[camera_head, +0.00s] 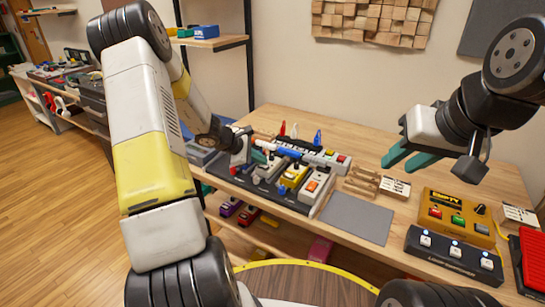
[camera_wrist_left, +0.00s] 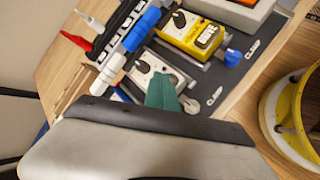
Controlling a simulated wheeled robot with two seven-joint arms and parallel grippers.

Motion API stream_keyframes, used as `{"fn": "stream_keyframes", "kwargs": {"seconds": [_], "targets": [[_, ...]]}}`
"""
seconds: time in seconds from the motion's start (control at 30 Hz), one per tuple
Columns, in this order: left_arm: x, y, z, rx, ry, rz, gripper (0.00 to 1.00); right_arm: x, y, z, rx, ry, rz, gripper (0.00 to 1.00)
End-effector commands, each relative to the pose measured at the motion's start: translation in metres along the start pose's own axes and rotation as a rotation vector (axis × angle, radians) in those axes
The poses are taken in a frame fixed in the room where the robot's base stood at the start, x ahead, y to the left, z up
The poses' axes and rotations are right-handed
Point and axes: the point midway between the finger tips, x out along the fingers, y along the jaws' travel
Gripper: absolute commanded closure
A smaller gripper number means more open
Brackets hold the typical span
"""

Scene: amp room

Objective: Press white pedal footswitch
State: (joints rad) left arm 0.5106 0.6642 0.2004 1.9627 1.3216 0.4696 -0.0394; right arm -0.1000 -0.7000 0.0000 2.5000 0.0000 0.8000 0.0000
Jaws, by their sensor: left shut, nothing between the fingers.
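A white pedal (camera_wrist_left: 146,67) with a black knob sits on the dark pedalboard, beside a yellow pedal (camera_wrist_left: 191,33). In the head view the white pedal (camera_head: 267,170) is beside my left gripper (camera_head: 257,157), left of the yellow pedal. My left gripper is shut and empty. Its green fingertips (camera_wrist_left: 163,91) are over the lower part of the white pedal in the wrist view, near a round grey footswitch (camera_wrist_left: 190,105). I cannot tell whether they touch it. My right gripper (camera_head: 406,158) is open and empty above the table at the right.
A blue and grey bar-like device (camera_head: 300,152) lies behind the pedals, with red, white and blue plugs near it. A grey mat (camera_head: 357,219), a yellow multi-switch box (camera_head: 452,214) and a dark looper (camera_head: 453,254) lie to the right. A yellow-rimmed round stool (camera_head: 310,277) stands in front.

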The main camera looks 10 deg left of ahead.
Motion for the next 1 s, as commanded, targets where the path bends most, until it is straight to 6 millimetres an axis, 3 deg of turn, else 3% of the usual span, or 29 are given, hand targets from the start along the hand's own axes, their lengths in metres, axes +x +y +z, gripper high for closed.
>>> {"fn": "stream_keyframes", "kwargs": {"seconds": [1.0], "targets": [[0.0051,-0.0039,-0.004,0.0,0.001,0.0,1.0,0.0,0.0,0.0,0.0,0.0,0.0,0.69]]}}
